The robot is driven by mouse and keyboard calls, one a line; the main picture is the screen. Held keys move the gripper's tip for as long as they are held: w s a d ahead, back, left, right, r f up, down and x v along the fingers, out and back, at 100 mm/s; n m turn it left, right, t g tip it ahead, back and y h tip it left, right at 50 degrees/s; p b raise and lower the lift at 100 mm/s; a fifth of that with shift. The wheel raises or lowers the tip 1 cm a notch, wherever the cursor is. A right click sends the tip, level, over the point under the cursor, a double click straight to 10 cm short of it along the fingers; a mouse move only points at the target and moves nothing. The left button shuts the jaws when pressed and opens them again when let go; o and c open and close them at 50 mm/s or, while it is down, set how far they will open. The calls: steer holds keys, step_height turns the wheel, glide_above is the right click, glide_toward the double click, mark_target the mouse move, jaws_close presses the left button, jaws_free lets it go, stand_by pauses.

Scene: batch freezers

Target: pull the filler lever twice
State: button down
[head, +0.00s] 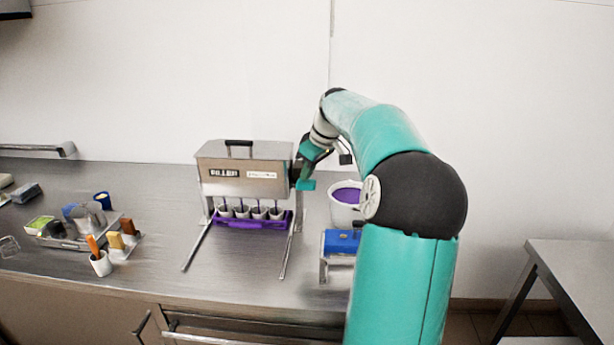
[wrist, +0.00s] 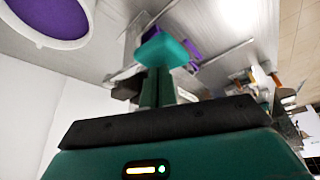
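The filler (head: 240,178) is a silver metal box on legs at the middle of the counter, with a dark top handle. My gripper (head: 305,184) is at the filler's right end. The filler lever cannot be made out; my gripper covers that end. In the wrist view the teal fingers (wrist: 160,58) look close together, side by side, and no lever shows clearly between them. Several small white cups (head: 258,212) stand in a purple holder (head: 235,224) under the filler's nozzles. Thin purple lines show at the nozzles, above the cups.
A white tub of purple mix (head: 345,194) stands right of the filler, and shows in the wrist view (wrist: 45,15). A blue-topped metal device (head: 341,242) is in front of it. A cluttered tray (head: 75,243) and a white cup of sticks (head: 101,264) are at left.

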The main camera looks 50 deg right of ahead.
mark_target(308, 190)
step_height(308, 190, down, 6)
stand_by(1.2)
steer(key=shift+r, duration=3.95)
steer(key=shift+f, duration=0.1)
step_height(308, 190, down, 8)
steer(key=shift+r, duration=4.05)
